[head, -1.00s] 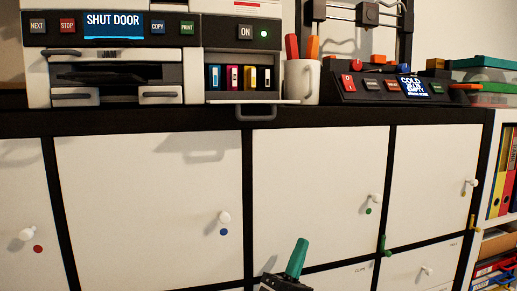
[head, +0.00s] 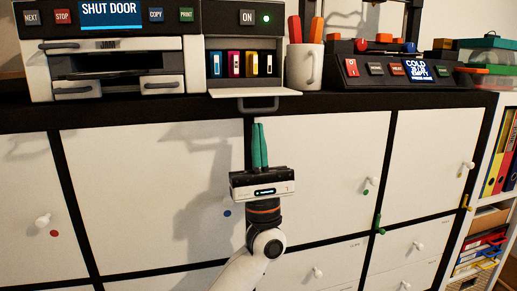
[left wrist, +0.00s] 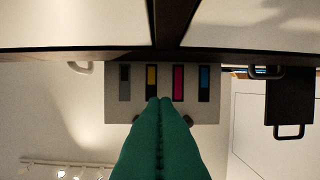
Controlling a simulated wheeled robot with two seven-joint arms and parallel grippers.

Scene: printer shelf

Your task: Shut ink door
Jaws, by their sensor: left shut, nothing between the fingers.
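The ink door (head: 240,93) is a pale flap hinged down at the front of the printer's ink bay, lying open and roughly level. Its dark handle (head: 260,106) hangs at the front edge. Coloured ink cartridges (head: 252,65) show in the bay above it. My left gripper (head: 259,126) is shut and empty, its green fingers pointing up just below the handle. In the left wrist view, my green fingers (left wrist: 160,101) overlap the door's underside (left wrist: 112,99), which bears coloured strips, and hide the handle's middle. Contact cannot be told. My right gripper is not in view.
The printer screen (head: 110,15) reads SHUT DOOR. A mug (head: 304,67) with pens stands just right of the ink door. A control panel (head: 390,72) is further right. White cabinet doors (head: 320,150) with knobs lie behind my left arm.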

